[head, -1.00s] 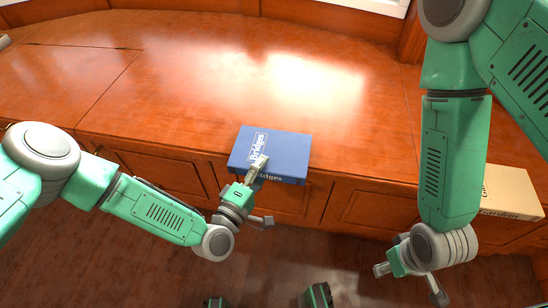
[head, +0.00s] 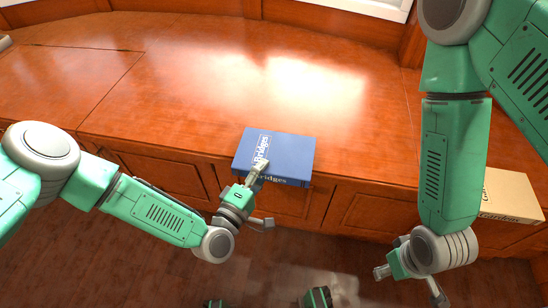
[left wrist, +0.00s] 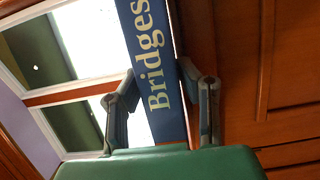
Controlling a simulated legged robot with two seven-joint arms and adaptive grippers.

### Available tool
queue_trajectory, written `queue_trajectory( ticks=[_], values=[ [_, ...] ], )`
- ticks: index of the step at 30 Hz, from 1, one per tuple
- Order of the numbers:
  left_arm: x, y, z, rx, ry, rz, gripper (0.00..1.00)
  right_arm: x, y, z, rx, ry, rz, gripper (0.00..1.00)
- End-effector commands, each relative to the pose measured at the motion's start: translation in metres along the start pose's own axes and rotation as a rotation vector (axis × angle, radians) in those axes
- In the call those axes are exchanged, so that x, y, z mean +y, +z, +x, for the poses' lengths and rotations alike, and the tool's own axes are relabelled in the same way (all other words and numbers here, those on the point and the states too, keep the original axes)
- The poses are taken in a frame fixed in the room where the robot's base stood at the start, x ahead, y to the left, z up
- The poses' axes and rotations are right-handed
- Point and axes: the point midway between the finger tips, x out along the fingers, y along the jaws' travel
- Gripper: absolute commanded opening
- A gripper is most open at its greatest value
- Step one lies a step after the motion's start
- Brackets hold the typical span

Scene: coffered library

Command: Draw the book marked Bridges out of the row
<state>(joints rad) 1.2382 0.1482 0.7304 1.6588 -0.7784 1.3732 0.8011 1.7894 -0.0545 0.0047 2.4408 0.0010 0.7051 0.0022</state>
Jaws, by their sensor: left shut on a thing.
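The blue book marked Bridges (head: 285,150) lies flat at the front edge of the wooden counter, and its near edge juts out over the front. My left gripper (head: 264,192) is shut on it at the near side, with one finger over the top cover and the other lower down. In the left wrist view the book's spine (left wrist: 152,60), with its pale lettering, stands between the two fingers of my left gripper (left wrist: 160,90). My right gripper (head: 411,284) is empty, low in front of the counter, its fingers spread apart.
The counter top (head: 180,75) is wide and bare behind the book. A cream book (head: 510,198) lies at the counter's right front, partly hidden by my right arm. Cabinet doors (head: 160,172) run below the front edge.

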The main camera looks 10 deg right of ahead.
Motion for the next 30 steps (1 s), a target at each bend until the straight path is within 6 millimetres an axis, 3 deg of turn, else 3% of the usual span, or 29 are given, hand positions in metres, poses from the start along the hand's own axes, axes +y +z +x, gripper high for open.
queue_trajectory(
  ticks=[19, 30],
  values=[
    [0.05, 0.008, -0.025, 0.0, 0.004, 0.0, 0.0, 0.0, -0.003, -0.048, 0.0, 0.0, 0.0, 0.4],
    [0.052, 0.008, -0.028, 0.003, 0.005, 0.0, 0.0, 0.0, -0.003, -0.049, 0.0, 0.0, 0.0, 0.4]
  ],
)
